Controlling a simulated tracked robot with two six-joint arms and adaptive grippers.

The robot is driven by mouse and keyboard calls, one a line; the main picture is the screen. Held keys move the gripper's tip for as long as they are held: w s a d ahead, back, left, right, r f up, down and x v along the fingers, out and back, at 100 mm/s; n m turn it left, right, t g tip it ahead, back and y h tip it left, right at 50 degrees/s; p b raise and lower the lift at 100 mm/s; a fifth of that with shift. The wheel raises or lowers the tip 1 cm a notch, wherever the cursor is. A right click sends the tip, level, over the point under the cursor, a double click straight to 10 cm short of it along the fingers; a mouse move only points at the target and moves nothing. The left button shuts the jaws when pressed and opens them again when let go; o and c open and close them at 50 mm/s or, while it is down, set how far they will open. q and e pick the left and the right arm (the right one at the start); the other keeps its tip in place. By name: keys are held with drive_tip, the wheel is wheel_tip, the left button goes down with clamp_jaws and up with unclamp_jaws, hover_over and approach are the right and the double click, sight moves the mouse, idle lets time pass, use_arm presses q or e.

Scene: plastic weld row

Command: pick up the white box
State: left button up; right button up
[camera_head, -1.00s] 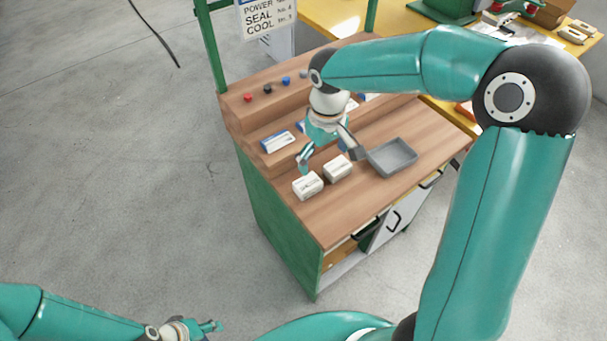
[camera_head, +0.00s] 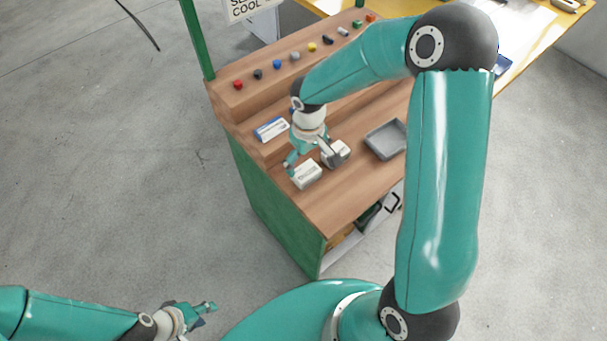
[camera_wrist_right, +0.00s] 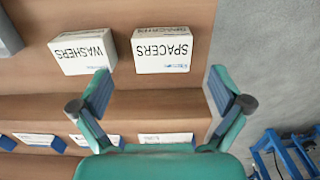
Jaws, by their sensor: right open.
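Two white boxes stand side by side on the wooden workbench (camera_head: 345,192). The left one in the head view (camera_head: 305,175) reads SPACERS in the right wrist view (camera_wrist_right: 162,50). The other, WASHERS (camera_wrist_right: 84,52), is partly covered by a finger in the head view (camera_head: 342,150). My right gripper (camera_head: 311,164) is open and empty, just at the back of the SPACERS box. In the wrist view its fingertips (camera_wrist_right: 159,82) are spread wider than that box, which lies ahead between them. My left gripper (camera_head: 206,314) hangs low over the floor, away from the bench.
A grey tray (camera_head: 386,139) lies right of the boxes. A raised step behind holds a blue-and-white labelled bin (camera_head: 271,129), with several coloured buttons on the ledge above. Green posts and a sign (camera_head: 246,8) rise at the back. The bench front is clear.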

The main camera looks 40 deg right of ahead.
sight(306, 171)
drive_tip(key=shift+a+f+p, duration=0.15)
drive_tip(key=shift+f+p, duration=0.25)
drive_tip(key=shift+f, duration=2.4)
drive_tip(key=c, duration=1.2)
